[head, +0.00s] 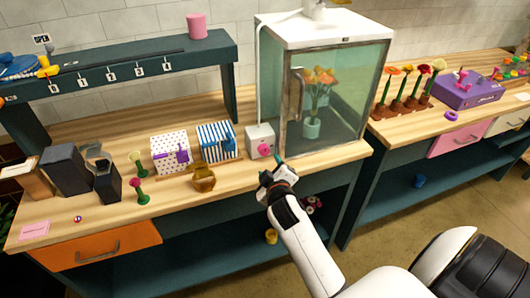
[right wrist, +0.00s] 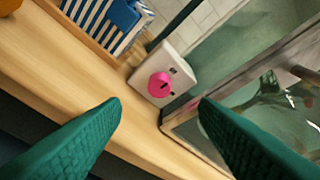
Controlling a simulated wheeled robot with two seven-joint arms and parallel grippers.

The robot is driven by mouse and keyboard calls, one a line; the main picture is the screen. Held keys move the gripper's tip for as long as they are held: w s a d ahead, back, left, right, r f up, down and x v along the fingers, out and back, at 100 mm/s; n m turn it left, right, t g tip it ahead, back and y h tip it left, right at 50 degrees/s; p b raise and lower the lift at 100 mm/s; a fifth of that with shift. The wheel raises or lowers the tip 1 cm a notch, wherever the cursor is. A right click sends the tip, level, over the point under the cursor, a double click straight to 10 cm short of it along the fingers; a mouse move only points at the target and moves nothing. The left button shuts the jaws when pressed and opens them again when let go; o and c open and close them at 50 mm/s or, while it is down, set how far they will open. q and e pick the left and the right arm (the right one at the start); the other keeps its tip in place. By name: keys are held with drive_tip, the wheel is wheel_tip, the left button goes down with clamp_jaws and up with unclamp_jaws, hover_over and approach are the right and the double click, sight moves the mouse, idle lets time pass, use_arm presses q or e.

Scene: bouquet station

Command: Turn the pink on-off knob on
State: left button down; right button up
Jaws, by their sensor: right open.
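The pink on-off knob (head: 264,148) sits on the front of a small white box (head: 253,135) at the left side of the glass cabinet. In the right wrist view the round pink knob (right wrist: 161,85) has a dark mark on it, and the white box (right wrist: 176,65) has small dark marks. My right gripper (head: 273,168) is just below and in front of the knob in the head view. Its green fingers (right wrist: 160,112) are open and empty, with the knob beyond and between them, apart from both. My left gripper is not in view.
The glass cabinet (head: 341,92) holds a vase of orange flowers (head: 318,85). Left of the box stand a striped box (head: 217,142), a dotted box (head: 170,150) and an amber pot (head: 204,179). The bench edge runs below the knob.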

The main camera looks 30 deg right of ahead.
sight(264, 151)
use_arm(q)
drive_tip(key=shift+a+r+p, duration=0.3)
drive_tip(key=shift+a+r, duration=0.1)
use_arm(e)
drive_tip(key=x, duration=1)
